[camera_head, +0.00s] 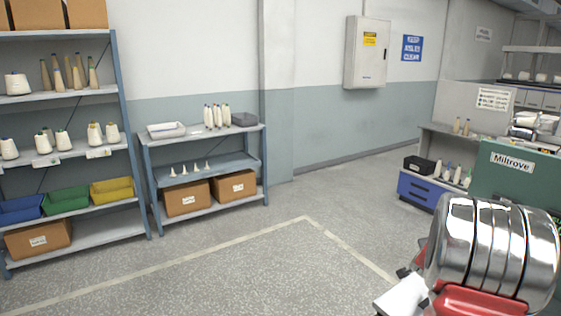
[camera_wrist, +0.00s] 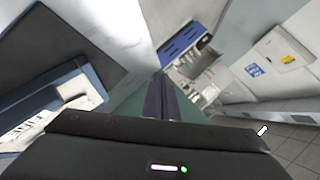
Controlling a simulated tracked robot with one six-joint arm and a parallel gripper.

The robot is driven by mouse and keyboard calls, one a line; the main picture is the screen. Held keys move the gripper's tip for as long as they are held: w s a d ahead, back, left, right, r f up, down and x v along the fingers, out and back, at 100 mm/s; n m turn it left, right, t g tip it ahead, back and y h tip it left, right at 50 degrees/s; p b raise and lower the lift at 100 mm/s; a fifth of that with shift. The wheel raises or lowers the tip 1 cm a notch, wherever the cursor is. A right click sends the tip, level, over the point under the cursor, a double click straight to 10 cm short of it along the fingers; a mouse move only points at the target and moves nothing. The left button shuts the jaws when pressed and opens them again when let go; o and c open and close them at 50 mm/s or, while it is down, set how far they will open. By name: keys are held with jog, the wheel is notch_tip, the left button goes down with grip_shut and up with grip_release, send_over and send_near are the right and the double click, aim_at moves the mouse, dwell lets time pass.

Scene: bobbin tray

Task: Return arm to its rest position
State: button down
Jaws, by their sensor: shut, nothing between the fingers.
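My gripper (camera_wrist: 160,78) shows in the wrist view as two dark fingers pressed together, pointing up the picture from the dark wrist body. Nothing is held between them. They stand in front of a pale panel and a green surface, and the view is strongly tilted. Beyond the tips is a blue-fronted bench unit (camera_wrist: 183,42) with small items on it. In the head view I cannot make out the gripper; shiny metal and red parts fill the lower right corner.
In the head view, a green machine (camera_head: 500,175) marked Millrove stands at right, behind the shiny parts. A tall shelf (camera_head: 120,85) with cones and bins is at left, beside a low rack (camera_head: 215,165) holding a white tray (camera_head: 166,131). The middle floor (camera_head: 270,255) is clear.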

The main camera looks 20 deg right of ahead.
jog(key=s+a+r+n+g+y, duration=0.1)
jog(key=a+n+y, duration=0.9)
jog(key=a, duration=2)
jog(key=s+a+r+n, duration=0.3)
jog(key=s+a+n, duration=0.1)
jog(key=a, duration=0.5)
jog(key=s+a+r+n, duration=0.3)
jog(key=s+a, duration=0.3)
jog(key=a, duration=0.2)
jog(key=s+a+r+n, duration=0.3)
jog(key=s+a+n, duration=0.2)
jog(key=a, duration=0.4)
jog(key=shift+s+a+r+n, duration=0.3)
jog(key=shift+a+r+n, duration=0.1)
jog(key=shift+n, duration=0.2)
jog(key=shift+s+d, duration=0.1)
